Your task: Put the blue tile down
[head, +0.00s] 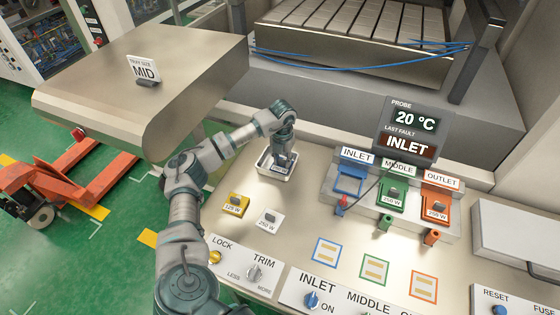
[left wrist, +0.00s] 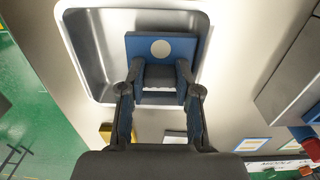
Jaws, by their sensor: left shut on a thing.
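My left gripper (head: 283,150) points down over a small metal tray (head: 263,170). It is shut on the blue tile (left wrist: 143,40), which has a pale round spot and shows in the left wrist view between the fingertips (left wrist: 160,85). The tile is over or inside the tray, towards its right side in the left wrist view; I cannot tell whether it touches the bottom. In the head view the gripper hides most of the tile. The tray otherwise looks empty. My right gripper is not in view.
A yellow tile (head: 236,203) and a white tile (head: 269,220) lie in front of the tray. The blue inlet holder (head: 349,182) looks empty. The green tile (head: 391,200) and orange tile (head: 437,208) sit in their holders. Bare bench lies around the outlined squares (head: 325,252).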

